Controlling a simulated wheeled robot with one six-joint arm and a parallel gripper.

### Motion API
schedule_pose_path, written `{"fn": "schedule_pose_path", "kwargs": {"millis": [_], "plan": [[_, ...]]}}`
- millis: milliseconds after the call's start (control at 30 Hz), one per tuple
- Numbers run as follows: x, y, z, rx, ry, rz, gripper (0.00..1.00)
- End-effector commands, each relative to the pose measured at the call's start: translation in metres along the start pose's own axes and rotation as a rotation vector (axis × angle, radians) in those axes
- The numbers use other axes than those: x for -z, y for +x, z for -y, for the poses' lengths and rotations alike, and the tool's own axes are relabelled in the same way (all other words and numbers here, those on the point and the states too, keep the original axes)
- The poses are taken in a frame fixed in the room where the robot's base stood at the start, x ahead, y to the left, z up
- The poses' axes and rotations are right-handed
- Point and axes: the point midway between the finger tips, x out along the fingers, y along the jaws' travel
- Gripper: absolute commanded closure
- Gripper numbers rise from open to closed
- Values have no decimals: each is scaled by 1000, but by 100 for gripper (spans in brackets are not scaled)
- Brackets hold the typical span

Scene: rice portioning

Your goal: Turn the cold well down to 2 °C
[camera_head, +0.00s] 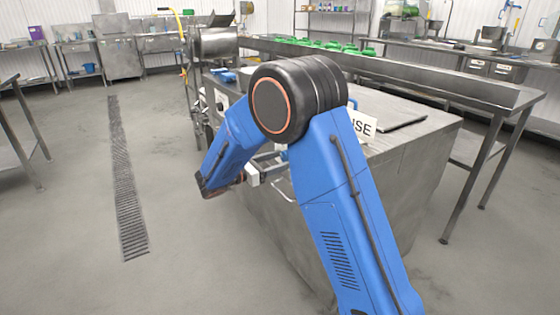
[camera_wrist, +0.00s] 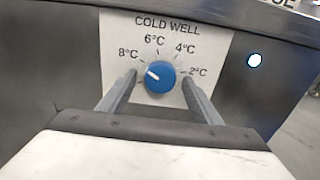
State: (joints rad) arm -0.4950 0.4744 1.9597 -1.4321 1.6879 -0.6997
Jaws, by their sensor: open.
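The cold well dial is a blue round knob (camera_wrist: 160,78) on a pale label plate (camera_wrist: 168,22) marked 8, 6, 4 and 2 °C. Its white pointer mark is at the upper left, towards the 8 °C label. The 2 °C label (camera_wrist: 198,72) is at the right of the knob. My gripper (camera_wrist: 159,76) is open, with one finger on each side of the knob. I cannot tell whether the fingers touch it. In the head view my gripper (camera_head: 268,172) is at the side of the steel counter (camera_head: 400,180), and the knob is hidden there.
A small lit round lamp (camera_wrist: 255,60) is on the panel right of the dial. A sign ending in "SE" (camera_head: 363,124) stands on the counter. Green items (camera_head: 330,46) line the long bench behind. The floor to the left, with a drain grate (camera_head: 125,180), is clear.

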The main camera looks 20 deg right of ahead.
Motion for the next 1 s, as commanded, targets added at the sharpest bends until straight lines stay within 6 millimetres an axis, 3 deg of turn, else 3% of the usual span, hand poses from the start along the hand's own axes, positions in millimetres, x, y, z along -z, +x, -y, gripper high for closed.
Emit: {"fn": "schedule_pose_path", "kwargs": {"millis": [267, 433, 467, 767, 1000], "plan": [[0, 1, 0, 0, 0, 0, 41], [0, 1, 0, 0, 0, 0, 80], [0, 1, 0, 0, 0, 0, 82], [0, 1, 0, -1, 27, 0, 82], [0, 1, -1, -1, 147, 0, 82]]}}
